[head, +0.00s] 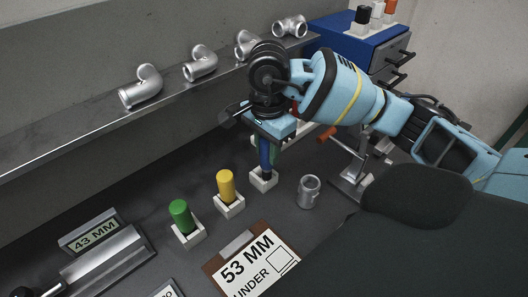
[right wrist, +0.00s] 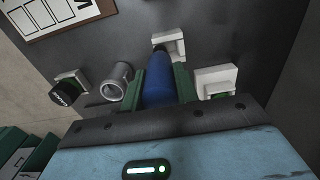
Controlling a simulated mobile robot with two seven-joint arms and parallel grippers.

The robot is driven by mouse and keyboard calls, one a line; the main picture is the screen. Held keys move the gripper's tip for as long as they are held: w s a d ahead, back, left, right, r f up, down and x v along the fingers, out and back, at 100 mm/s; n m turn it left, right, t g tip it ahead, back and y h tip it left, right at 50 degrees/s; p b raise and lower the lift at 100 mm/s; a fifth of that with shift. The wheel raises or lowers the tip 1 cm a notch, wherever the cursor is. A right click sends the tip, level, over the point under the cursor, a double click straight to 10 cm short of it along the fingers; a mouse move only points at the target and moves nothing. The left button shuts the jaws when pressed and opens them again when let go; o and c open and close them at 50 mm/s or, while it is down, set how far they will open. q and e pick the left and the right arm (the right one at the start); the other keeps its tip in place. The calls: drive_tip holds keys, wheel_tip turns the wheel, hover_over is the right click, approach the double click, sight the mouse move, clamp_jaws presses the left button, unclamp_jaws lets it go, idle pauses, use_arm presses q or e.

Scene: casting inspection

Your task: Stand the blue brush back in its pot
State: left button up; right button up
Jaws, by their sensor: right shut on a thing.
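The blue brush (head: 265,153) is upright in my right gripper (head: 268,143), which is shut on it and points down. Its lower end is at a small white pot (head: 263,182); I cannot tell whether it is inside the pot or just above it. In the right wrist view the blue brush (right wrist: 158,85) sits between the two green fingers (right wrist: 160,88). A white pot (right wrist: 168,45) shows just beyond its end. My left gripper is not in view.
A yellow brush (head: 226,184) and a green brush (head: 181,216) stand in white pots to the left. A metal casting (head: 308,191) stands close to the right. A clipboard (head: 250,262) lies in front. More castings sit on the shelf (head: 80,135) behind.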

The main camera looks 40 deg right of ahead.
sight(264, 155)
drive_tip(key=shift+w, duration=0.35)
drive_tip(key=shift+w+d+f, duration=0.1)
drive_tip(key=shift+w+f, duration=0.15)
drive_tip(key=shift+f, duration=0.4)
drive_tip(key=shift+w+d+f, duration=0.1)
drive_tip(key=shift+w+f, duration=0.15)
drive_tip(key=shift+f, duration=0.35)
drive_tip(key=shift+f+p, duration=0.3)
drive_tip(key=shift+f, duration=0.05)
drive_tip(key=shift+f, duration=0.15)
drive_tip(key=shift+f, duration=0.15)
drive_tip(key=o, duration=1)
drive_tip(key=shift+a+r+b, duration=0.1)
drive_tip(key=shift+r+b, duration=0.2)
drive_tip(key=shift+r, duration=3.7)
